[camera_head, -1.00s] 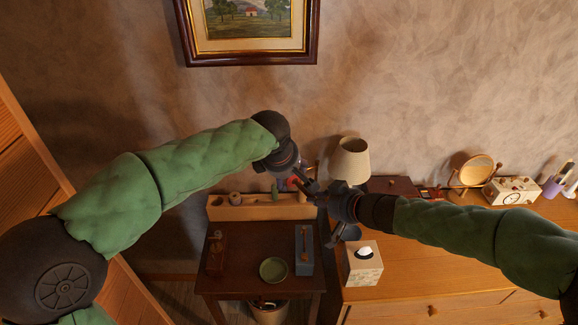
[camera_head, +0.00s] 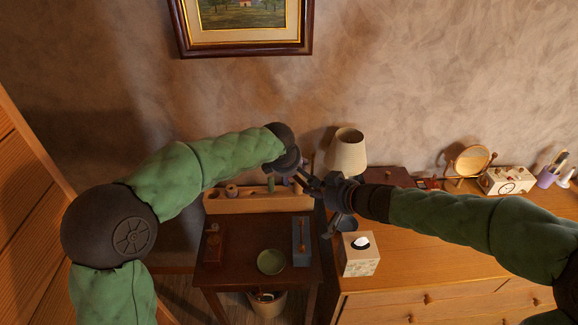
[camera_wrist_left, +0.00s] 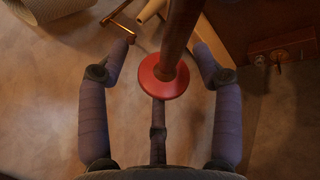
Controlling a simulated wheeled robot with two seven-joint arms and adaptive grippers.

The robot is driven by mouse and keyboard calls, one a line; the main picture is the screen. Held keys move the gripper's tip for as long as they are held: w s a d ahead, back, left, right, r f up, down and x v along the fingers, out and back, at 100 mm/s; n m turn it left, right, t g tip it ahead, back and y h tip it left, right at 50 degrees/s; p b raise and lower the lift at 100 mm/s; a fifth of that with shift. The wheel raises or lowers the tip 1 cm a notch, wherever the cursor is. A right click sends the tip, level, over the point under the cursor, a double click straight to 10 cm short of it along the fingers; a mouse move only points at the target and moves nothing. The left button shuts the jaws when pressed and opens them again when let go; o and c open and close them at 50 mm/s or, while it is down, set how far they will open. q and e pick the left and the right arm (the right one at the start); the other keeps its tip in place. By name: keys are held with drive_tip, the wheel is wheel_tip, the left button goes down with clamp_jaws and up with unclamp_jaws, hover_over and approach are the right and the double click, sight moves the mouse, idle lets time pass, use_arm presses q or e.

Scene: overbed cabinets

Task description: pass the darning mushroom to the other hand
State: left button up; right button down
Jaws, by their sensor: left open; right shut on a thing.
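The darning mushroom (camera_wrist_left: 163,77) shows in the left wrist view as a glossy red disc with a dark reddish shaft running up out of the picture. In the head view I cannot make it out between the grippers. My left gripper (camera_wrist_left: 164,42) is open, with a finger on each side of the mushroom; neither finger visibly touches it. In the head view the left gripper (camera_head: 296,172) meets my right gripper (camera_head: 314,184) above the back of the dark table. The right gripper is shut on the mushroom, its grip partly hidden.
Below stands a dark table (camera_head: 235,275) with a green bowl (camera_head: 271,262), a blue tray (camera_head: 302,250) and a wooden rack (camera_head: 225,206). A tissue box (camera_head: 360,262) and a lamp (camera_head: 346,152) stand on the dresser (camera_head: 430,255) at right. A framed picture (camera_head: 245,45) hangs above.

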use_arm(q)
drive_tip(key=shift+w+f, duration=0.2)
drive_tip(key=shift+f, duration=0.2)
drive_tip(key=c, duration=1.3)
clamp_jaws()
use_arm(e)
drive_tip(key=c, duration=1.1)
unclamp_jaws()
